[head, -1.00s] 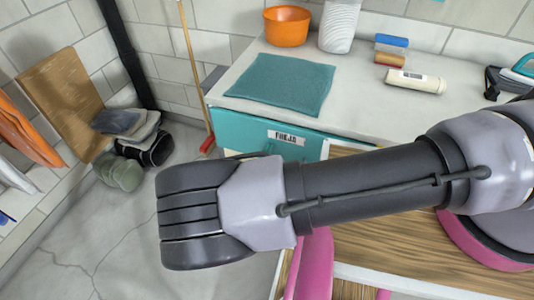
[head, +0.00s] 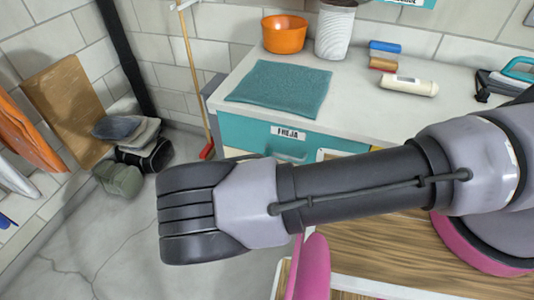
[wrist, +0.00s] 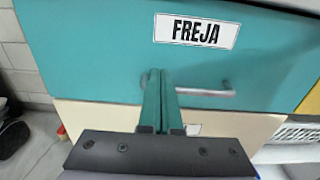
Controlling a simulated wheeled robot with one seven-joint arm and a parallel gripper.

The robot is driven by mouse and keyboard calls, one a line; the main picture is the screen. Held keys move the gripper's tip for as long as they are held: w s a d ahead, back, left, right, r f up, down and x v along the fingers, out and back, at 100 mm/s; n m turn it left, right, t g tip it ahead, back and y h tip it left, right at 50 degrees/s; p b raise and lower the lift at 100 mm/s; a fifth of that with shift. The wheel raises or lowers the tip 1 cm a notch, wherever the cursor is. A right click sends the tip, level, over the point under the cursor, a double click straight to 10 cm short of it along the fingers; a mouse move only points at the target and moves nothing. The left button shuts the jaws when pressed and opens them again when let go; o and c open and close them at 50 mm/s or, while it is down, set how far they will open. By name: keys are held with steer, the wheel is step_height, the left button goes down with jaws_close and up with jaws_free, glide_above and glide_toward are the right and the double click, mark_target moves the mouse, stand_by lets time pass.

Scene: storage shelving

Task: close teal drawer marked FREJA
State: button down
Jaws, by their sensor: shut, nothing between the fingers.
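The teal drawer marked FREJA (head: 245,133) is under the near edge of the white counter in the head view, partly hidden by my arm. Its front looks about level with the counter edge; I cannot tell whether a small gap remains. In the wrist view the teal front (wrist: 90,50) fills most of the picture, with the white FREJA label (wrist: 196,32) and a metal bar handle (wrist: 210,92). My gripper (wrist: 162,75) is shut and empty, pointing at the front and overlapping the handle's left end. I cannot tell whether it touches. In the head view its fingers are hidden.
On the white counter (head: 385,110) are a teal cloth (head: 280,88), an orange bowl (head: 285,34) and a white bottle (head: 408,86). A broom (head: 190,70) leans by the wall. A pink rounded object (head: 313,268) stands below my arm.

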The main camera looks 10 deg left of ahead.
steer(key=s+a, duration=0.1)
steer(key=s, duration=0.9)
steer(key=w+d+r+m+g+h, duration=0.1)
steer(key=w+d+r+m+g, duration=0.5)
steer(key=r, duration=0.5)
steer(key=w+d+r+m+g+h, duration=0.2)
steer(key=w+d+r+m+g, duration=0.3)
steer(key=r+m, duration=0.45)
steer(key=w+d+r+m+g+h, duration=0.1)
steer(key=w+d+r+m+g, duration=0.5)
steer(key=r, duration=0.6)
steer(key=s+d+r+m+y, duration=0.2)
steer(key=d+r+m+y, duration=0.4)
steer(key=d+r+m, duration=0.65)
steer(key=s+d+r+m+t+y, duration=0.1)
steer(key=s+d+r+m+t, duration=0.4)
steer(key=s+d+r, duration=0.3)
step_height(320, 180, up, 4)
steer(key=d+t, duration=0.1)
steer(key=d, duration=0.1)
steer(key=shift+d+r+y, duration=0.25)
steer(key=shift+d+y, duration=0.05)
steer(key=shift+d, duration=0.05)
